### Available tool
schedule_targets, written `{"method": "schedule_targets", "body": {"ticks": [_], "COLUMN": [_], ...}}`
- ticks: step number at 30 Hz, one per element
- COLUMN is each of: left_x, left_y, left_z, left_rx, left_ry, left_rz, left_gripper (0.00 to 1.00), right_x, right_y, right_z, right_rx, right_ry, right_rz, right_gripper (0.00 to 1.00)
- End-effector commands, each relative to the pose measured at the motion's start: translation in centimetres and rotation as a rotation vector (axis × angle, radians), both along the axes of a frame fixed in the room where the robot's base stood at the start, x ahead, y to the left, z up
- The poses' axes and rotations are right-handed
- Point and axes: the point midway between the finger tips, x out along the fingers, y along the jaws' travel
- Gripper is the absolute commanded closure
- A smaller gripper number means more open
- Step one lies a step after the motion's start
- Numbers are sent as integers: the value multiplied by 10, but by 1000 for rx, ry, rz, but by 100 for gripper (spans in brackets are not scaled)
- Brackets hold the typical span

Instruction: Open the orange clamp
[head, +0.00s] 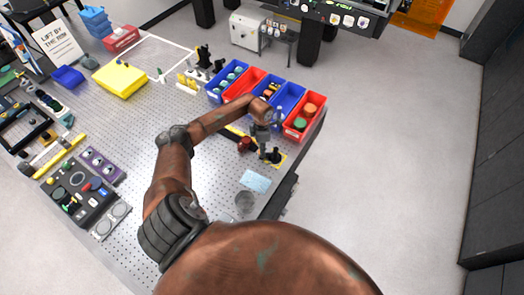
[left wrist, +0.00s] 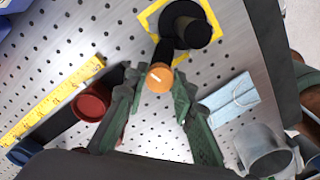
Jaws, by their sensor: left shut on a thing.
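The orange clamp shows in the left wrist view as a round orange knob (left wrist: 159,78) with a pale line on its face. It sits by a black arm that leads to a black post (left wrist: 187,26) inside a yellow square outline. My left gripper (left wrist: 158,84) has its green fingers on either side of the knob and is shut on it. In the head view my left gripper (head: 262,140) is over the right edge of the table, beside the black post (head: 274,156), and hides most of the clamp. My right gripper is not in view.
A dark red round part (left wrist: 92,102) and a yellow ruler (left wrist: 52,102) lie left of the gripper. A light blue card (left wrist: 231,101) and a clear cup (left wrist: 265,150) are at right. Red and blue bins (head: 304,117) stand behind the gripper.

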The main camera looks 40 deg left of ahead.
Motion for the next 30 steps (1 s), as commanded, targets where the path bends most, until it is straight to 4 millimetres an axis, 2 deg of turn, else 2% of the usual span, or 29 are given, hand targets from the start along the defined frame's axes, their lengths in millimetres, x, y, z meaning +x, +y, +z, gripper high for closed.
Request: {"method": "schedule_targets", "body": {"ticks": [13,30], "left_x": [-1,-1], "left_y": [3,3], "left_z": [-1,-1], "left_rx": [5,4], "left_ry": [1,0], "left_rz": [420,954], "left_gripper": [100,100], "right_x": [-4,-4], "right_y": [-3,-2], "right_z": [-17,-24], "right_rx": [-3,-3], "right_ry": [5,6], "right_rz": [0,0], "right_gripper": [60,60]}}
